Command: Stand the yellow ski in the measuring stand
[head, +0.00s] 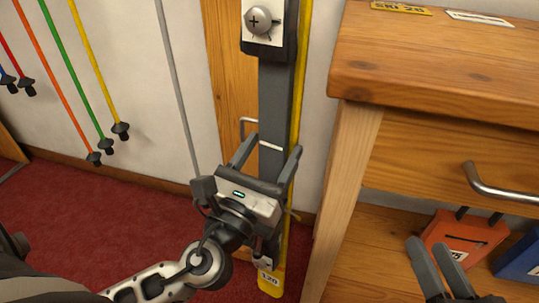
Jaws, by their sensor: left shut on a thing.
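The yellow ski (301,90) stands close to upright by the wall. It shows as a yellow strip beside a long dark grey bar (274,105), with a yellow end labelled 120 (270,288) low in view. My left gripper (270,150) is shut on the ski at the grey bar, one finger on each side. My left wrist hides part of the lower ski. Whether its lower end rests on anything is unclear. A wooden upright (232,60) stands behind; I cannot tell if it belongs to the measuring stand. My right gripper (429,242) is open and empty at lower right.
A wooden bench (440,60) with a metal drawer handle (500,190) stands close right of the ski. An orange box (465,238) and a blue box (520,265) sit on its lower shelf. Several coloured poles (70,65) hang on the left wall. Red carpet (80,220) is clear at left.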

